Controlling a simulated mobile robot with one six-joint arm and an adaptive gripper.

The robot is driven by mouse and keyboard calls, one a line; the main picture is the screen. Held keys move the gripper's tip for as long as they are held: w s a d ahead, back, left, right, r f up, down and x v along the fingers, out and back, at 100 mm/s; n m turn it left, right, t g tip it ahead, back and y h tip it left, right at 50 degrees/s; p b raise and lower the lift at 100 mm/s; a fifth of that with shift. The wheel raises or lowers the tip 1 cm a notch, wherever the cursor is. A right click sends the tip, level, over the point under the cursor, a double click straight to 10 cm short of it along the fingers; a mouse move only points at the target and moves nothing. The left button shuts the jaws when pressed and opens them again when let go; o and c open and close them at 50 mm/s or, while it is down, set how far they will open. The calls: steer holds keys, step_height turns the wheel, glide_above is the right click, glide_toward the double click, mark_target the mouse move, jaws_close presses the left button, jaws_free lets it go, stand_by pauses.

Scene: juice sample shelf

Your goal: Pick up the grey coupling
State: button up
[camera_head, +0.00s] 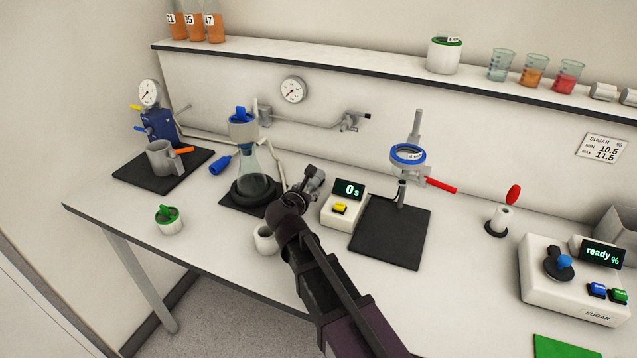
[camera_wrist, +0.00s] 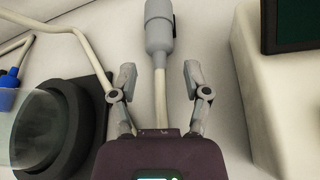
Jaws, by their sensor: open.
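The grey coupling (camera_wrist: 159,28) shows at the top of the wrist view, a grey cylinder on the end of a pale hose (camera_wrist: 160,100). My gripper (camera_wrist: 159,75) is open, with one finger on each side of the hose line in that view. The coupling lies beyond the fingertips, and nothing is held between them. In the head view my gripper (camera_head: 312,181) is low over the bench, between the flask and the timer. I cannot clearly tell the coupling from my gripper there.
A flask (camera_head: 256,172) on a dark round base stands left of my gripper. A white timer box (camera_head: 337,216) reading 0 s is close on the right. A white cup (camera_head: 266,238) stands near the front edge. A black mat with a stand (camera_head: 385,240) lies farther right.

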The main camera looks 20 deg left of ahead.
mark_target(312, 186)
steer(key=shift+b+x, duration=0.85)
steer(key=shift+x, duration=1.8)
steer(key=shift+r, duration=0.15)
jaws_close()
